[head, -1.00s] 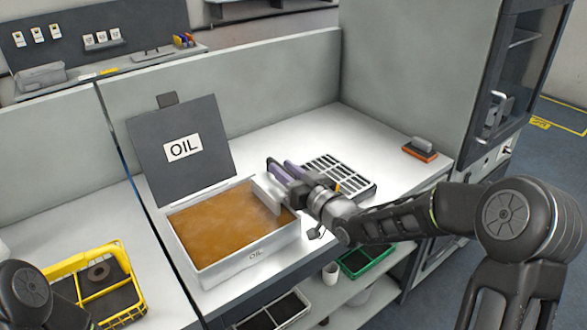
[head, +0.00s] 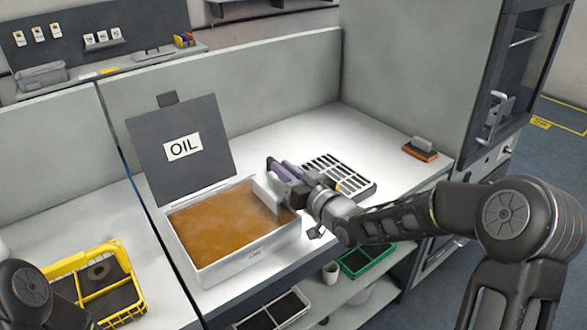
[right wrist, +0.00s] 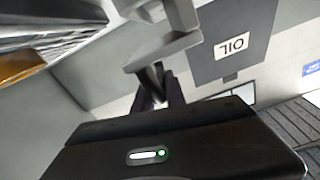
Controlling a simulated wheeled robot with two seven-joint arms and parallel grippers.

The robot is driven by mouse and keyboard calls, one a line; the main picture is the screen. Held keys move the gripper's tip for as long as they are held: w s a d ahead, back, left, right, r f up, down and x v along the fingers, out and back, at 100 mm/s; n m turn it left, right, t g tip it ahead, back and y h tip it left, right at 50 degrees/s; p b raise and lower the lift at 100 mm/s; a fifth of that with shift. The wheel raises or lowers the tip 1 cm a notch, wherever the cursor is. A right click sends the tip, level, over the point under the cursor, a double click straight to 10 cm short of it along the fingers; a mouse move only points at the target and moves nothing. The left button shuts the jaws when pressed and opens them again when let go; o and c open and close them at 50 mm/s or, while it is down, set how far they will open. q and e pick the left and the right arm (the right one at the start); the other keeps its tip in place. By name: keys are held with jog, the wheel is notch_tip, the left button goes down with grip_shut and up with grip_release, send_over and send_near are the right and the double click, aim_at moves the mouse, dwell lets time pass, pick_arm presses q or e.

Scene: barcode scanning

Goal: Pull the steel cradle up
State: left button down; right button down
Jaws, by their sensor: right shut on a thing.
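The steel cradle (head: 266,198) shows as a pale grey plate-like part at the right end of the oil bath, low and close to the brown oil (head: 222,222). Its lower part is hidden or blurred there. My right gripper (head: 281,171) is shut on the cradle at its top, above the bath's right rim. In the right wrist view the grey cradle (right wrist: 165,48) hangs at the dark fingers (right wrist: 152,88). The white oil bath (head: 245,262) stands with its dark lid (head: 185,175), marked OIL, upright behind it. Only a joint of my left arm shows; its gripper is out of view.
A slotted grey rack (head: 338,174) lies right of the gripper. An orange-based brush-like block (head: 420,150) sits farther right. A yellow basket (head: 127,283) stands at left. A green tray (head: 368,262) is on the lower shelf. Grey panels (head: 240,90) close the back.

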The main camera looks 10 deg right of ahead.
jog(key=shift+f, duration=0.1)
dwell(0.4)
notch_tip(320, 180, up, 7)
jog(key=shift+d+f+p, duration=0.1)
jog(key=shift+p, duration=0.35)
jog(key=c, duration=1.6)
grip_release()
jog(key=shift+o, duration=1)
jog(key=shift+f, duration=0.15)
jog(key=b+v, duration=0.1)
jog(key=v, duration=0.7)
jog(key=shift+s+d, duration=0.1)
